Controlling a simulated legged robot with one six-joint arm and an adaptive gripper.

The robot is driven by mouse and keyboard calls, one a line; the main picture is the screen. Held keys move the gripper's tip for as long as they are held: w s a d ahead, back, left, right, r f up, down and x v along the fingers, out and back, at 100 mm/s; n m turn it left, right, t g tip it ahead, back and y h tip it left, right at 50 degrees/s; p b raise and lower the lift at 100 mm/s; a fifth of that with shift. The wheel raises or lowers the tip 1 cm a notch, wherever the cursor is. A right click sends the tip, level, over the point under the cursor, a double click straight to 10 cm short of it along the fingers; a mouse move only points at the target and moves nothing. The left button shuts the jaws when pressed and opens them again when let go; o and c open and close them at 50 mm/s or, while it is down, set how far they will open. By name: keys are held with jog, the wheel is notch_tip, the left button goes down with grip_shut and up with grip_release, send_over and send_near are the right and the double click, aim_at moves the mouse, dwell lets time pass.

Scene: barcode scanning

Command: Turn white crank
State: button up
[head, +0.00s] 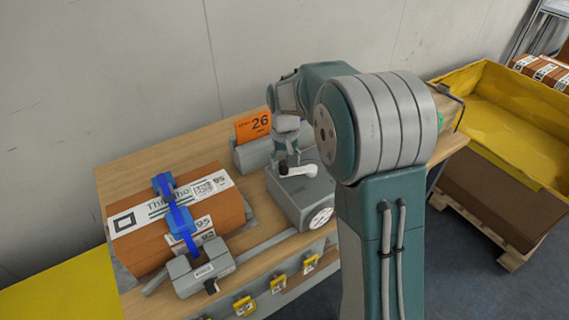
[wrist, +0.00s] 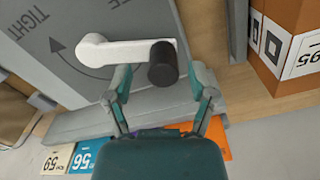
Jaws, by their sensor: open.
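The white crank (head: 300,170) sits on top of a grey box (head: 310,200) on the wooden table. In the wrist view the white crank (wrist: 120,51) lies across the grey face, with its pivot end at left and a dark knob (wrist: 163,62) at its right end. My gripper (wrist: 163,78) is open, one finger on each side of the knob's lower end, with gaps visible on both sides. In the head view my gripper (head: 287,158) points down over the crank's knob end, and its fingertips are partly hidden.
A brown parcel (head: 145,248) with a blue strap (head: 178,212) lies at left beside a grey clamp (head: 200,270). An orange card marked 26 (head: 253,126) stands behind the grey box. A yellow bin (head: 500,115) is at right. The wall is close behind the table.

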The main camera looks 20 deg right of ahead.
jog(key=shift+f, duration=0.55)
jog(key=shift+a, duration=0.2)
grip_shut()
jog(key=shift+w+f, duration=0.1)
